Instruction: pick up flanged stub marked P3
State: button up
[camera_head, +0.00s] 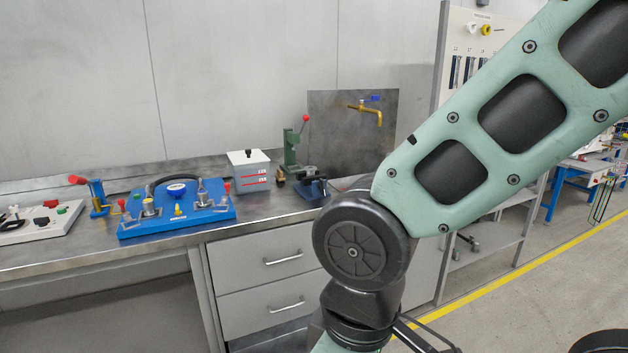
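I cannot make out any flanged stub marked P3; no such marking is readable at this size. A small brass-coloured fitting (280,178) stands on the steel bench beside the white box, too small to identify. My arm crosses the right half of the view and hides part of the bench and the cabinet front. My gripper is not in view, so its state and any hold do not show.
On the steel bench (60,252) stand a blue pump station (190,222), a white lidded box (248,172), a green lever press (292,148) and a dark blue vice (312,186). A brass tap (372,112) is at the back. Open floor (560,275) lies right.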

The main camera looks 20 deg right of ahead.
aim_at(310, 170)
jog(key=k+u, duration=0.1)
jog(key=u, duration=1.35)
jog(key=l, duration=0.6)
jog(key=l+u, duration=0.15)
jog(key=l, duration=0.45)
jog(key=k+l, duration=0.15)
jog(key=l, duration=0.4)
jog(key=l+u, duration=0.1)
jog(key=l, duration=0.5)
jog(key=k+l+u, duration=0.1)
jog(key=l, duration=0.5)
jog(key=k+l, duration=0.1)
jog(key=l, duration=0.85)
jog(key=k+l, duration=0.15)
jog(key=l, duration=0.3)
jog(key=k+l, duration=0.1)
jog(key=l, duration=0.4)
